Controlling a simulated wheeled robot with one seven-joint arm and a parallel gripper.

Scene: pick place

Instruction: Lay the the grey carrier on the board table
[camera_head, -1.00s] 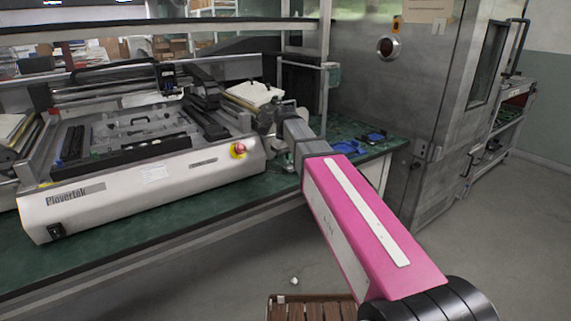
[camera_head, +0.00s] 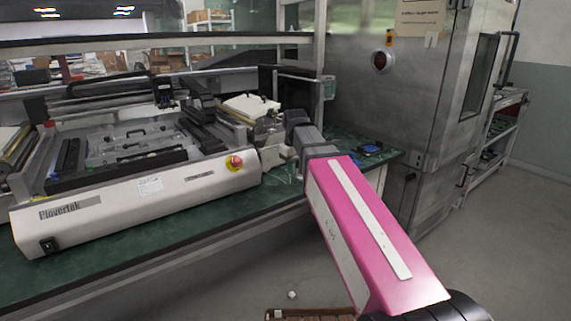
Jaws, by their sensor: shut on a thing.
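My pink arm reaches away from me to a grey wrist, with my gripper (camera_head: 291,151) at its far end, over the green bench right of the white machine. The fingers are small and mostly hidden by the wrist. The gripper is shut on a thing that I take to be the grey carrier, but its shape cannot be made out. The white machine (camera_head: 140,197) has an open bed, the likely board table (camera_head: 118,172), with a grey plate with dark handles (camera_head: 130,146) on it. The gripper is right of this bed, apart from it.
A red knob (camera_head: 234,162) is on the machine's front right corner. Blue parts (camera_head: 368,150) lie on the green bench (camera_head: 180,233) right of my wrist. A tall steel cabinet (camera_head: 400,80) stands at right. A brown slatted thing (camera_head: 300,314) is on the floor at the bottom edge.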

